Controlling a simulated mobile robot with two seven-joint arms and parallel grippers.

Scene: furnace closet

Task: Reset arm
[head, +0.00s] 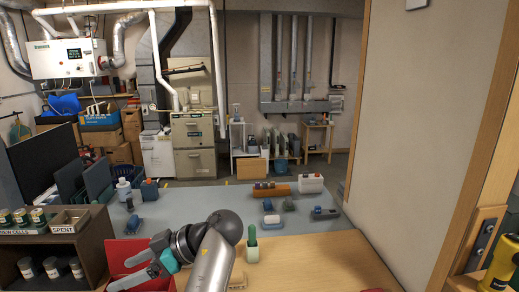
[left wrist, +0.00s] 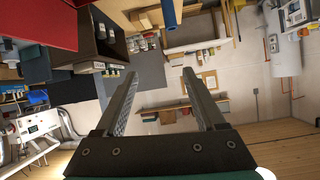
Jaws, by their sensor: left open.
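My left gripper (head: 119,268) is at the lower left of the head view, above a red bin (head: 122,248) at the table's front left. Its fingers point left and are spread apart, with nothing between them. In the left wrist view my left gripper (left wrist: 160,73) also shows two parted, empty fingers, and the room appears rotated behind them. My left arm's grey links cover part of the wooden tabletop. My right gripper is in neither view.
A dark shelf (head: 70,238) with cans and a box labelled SPENT (head: 69,221) stands left of the gripper. A green-topped bottle (head: 252,244) stands right of my arm. Small items lie on the grey mat (head: 185,205). A yellow tool (head: 499,265) is at the far right.

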